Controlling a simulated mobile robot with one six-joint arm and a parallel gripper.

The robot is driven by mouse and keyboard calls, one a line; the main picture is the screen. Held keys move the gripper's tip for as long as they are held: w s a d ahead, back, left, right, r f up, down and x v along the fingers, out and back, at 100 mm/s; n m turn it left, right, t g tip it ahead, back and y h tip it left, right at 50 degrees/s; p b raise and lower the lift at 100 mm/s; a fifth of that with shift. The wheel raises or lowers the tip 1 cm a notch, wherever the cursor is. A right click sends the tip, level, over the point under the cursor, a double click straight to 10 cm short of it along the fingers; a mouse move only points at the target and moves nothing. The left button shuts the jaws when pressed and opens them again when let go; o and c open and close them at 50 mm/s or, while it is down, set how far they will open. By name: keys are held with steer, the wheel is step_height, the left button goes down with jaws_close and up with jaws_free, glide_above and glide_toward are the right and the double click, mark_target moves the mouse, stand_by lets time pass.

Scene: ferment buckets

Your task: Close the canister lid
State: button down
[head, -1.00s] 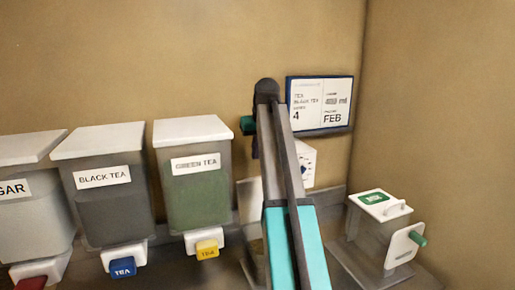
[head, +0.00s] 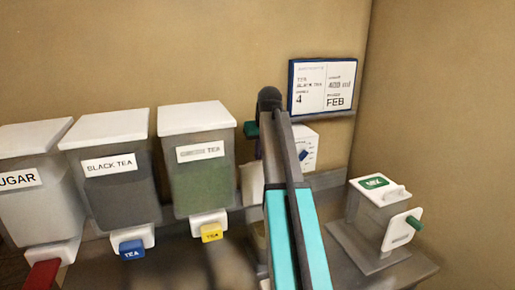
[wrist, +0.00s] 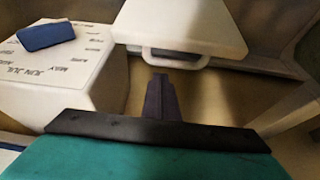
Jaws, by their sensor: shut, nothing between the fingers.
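A canister (head: 259,238) stands mostly hidden behind my arm in the head view. A pale flap, which looks like its lid (head: 250,182), shows just left of my arm and appears raised. In the wrist view a white lid (wrist: 185,22) with a loop handle (wrist: 172,60) is at the top centre. My gripper (wrist: 160,82) is shut and empty, with its dark fingertips just below that handle in the picture. Whether they touch it I cannot tell.
A white month dial box (head: 303,148) with a blue pointer (wrist: 45,35) stands beside the lid. Sugar, black tea and green tea bins (head: 200,165) line the left. A calendar sign (head: 323,87) hangs on the wall.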

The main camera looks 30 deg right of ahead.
steer(key=shift+s+a, duration=0.2)
steer(key=shift+s, duration=0.45)
steer(key=shift+a, duration=0.1)
